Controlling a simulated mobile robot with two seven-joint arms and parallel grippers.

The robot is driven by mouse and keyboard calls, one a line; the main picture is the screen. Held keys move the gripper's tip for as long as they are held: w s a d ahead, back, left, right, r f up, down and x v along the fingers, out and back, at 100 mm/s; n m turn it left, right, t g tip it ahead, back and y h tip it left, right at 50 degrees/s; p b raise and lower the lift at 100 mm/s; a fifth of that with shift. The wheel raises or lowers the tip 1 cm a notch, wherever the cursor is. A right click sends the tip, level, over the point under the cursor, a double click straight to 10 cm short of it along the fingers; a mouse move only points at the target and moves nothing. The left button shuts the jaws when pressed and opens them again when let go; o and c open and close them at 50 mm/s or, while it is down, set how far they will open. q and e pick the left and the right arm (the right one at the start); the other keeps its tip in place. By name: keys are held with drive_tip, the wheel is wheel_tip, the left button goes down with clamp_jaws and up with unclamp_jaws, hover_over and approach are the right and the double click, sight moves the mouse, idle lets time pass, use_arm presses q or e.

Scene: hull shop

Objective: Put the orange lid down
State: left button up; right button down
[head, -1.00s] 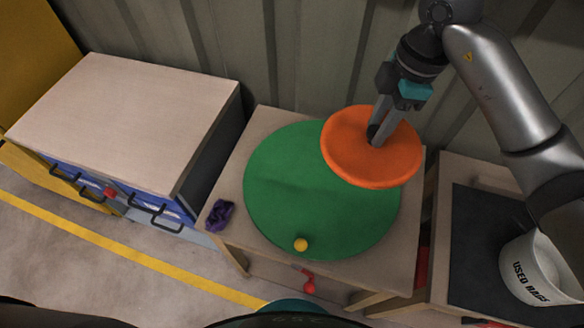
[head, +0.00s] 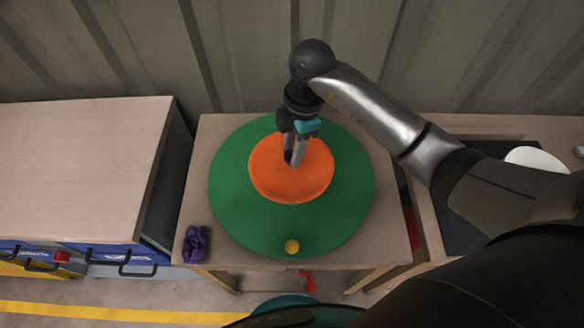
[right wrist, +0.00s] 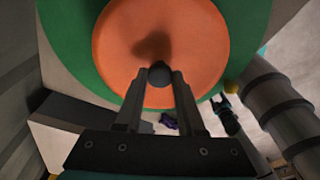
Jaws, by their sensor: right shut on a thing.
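The round orange lid (head: 275,180) is over the middle of the green round mat (head: 235,205) in the head view. My right gripper (head: 293,160) is shut on the lid's dark knob, fingers pointing down. In the right wrist view the knob (right wrist: 159,75) sits between the fingertips and the orange lid (right wrist: 190,35) lies flat beyond. I cannot tell whether the lid touches the mat. A small dark gripper (right wrist: 222,103), apparently my left, shows in the right wrist view. Its jaws are too small to read, and it is outside the head view.
A yellow ball (head: 291,246) is at the mat's front edge. A crumpled purple cloth (head: 195,244) lies at the wooden table's (head: 190,215) left front corner. A ribbed wall (head: 240,50) is behind.

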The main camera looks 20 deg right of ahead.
wheel_tip(320, 180, down, 2)
drive_tip(key=shift+f, duration=0.25)
wheel_tip(320, 180, down, 4)
drive_tip(key=shift+r+b, duration=0.25)
drive_tip(key=shift+b, duration=0.55)
drive_tip(key=shift+f, duration=0.2)
drive_tip(key=shift+r, duration=0.1)
drive_tip(key=shift+f, duration=0.2)
drive_tip(key=c, duration=0.8)
unclamp_jaws()
drive_tip(key=shift+c, duration=0.2)
drive_tip(key=o, duration=0.3)
use_arm(q)
drive_tip(key=shift+w+a+f, duration=0.65)
drive_tip(key=shift+w+f, duration=0.2)
drive_tip(key=shift+w, duration=0.05)
